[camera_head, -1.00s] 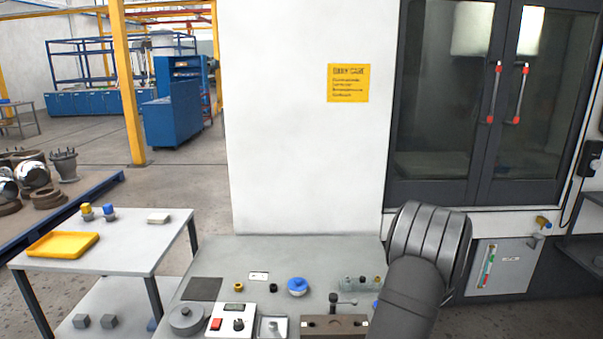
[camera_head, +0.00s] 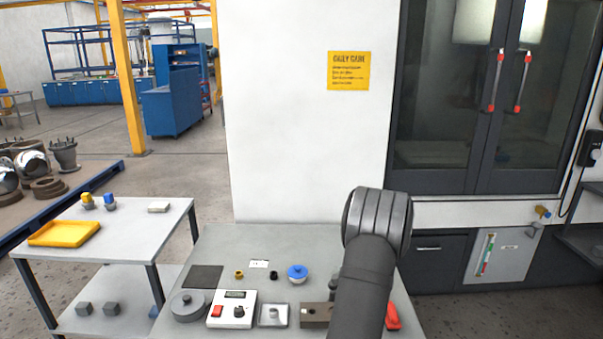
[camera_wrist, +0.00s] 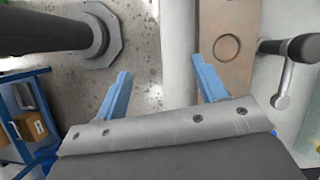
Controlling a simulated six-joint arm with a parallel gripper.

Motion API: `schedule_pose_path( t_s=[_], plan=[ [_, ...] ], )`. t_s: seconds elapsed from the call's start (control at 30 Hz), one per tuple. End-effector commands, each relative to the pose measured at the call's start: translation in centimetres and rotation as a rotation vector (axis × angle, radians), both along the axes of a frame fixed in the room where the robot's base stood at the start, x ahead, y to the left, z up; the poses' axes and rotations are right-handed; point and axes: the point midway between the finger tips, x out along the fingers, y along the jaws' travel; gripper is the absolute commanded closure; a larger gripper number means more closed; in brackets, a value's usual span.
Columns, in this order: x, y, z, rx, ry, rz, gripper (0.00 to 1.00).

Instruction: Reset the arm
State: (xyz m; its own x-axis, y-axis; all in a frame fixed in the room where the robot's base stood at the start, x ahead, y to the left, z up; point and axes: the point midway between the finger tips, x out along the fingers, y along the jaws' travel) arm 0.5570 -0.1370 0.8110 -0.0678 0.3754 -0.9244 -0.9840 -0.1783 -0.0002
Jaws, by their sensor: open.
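My arm (camera_head: 368,270) rises at the lower right of the head view, over the right part of the grey workbench (camera_head: 300,240). My gripper is hidden in that view. In the wrist view my gripper (camera_wrist: 162,80) shows two blue fingers spread wide apart, with nothing between them. Its right finger appears near the brown block (camera_wrist: 235,75) with a round recess, which also shows beside my arm in the head view (camera_head: 314,317). Whether finger and block touch cannot be told.
A lever with a black grip (camera_wrist: 300,48) is at the block's right. The bench holds a blue-topped valve part (camera_head: 297,273), a control box (camera_head: 232,310) and a red object (camera_head: 392,317). A side table (camera_head: 130,225) with a yellow tray (camera_head: 64,233) stands left.

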Motion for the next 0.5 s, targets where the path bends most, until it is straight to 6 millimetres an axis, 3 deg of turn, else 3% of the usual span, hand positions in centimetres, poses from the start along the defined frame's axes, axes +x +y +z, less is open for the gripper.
schedule_pose_path(
  t_s=[0.2, 0.5],
  plan=[
    [-0.8, 3.6, -0.4, 0.000, 0.002, 0.307, 0.35],
    [-2.0, 7.1, -0.7, -0.001, 0.001, 0.652, 0.35]
  ],
)
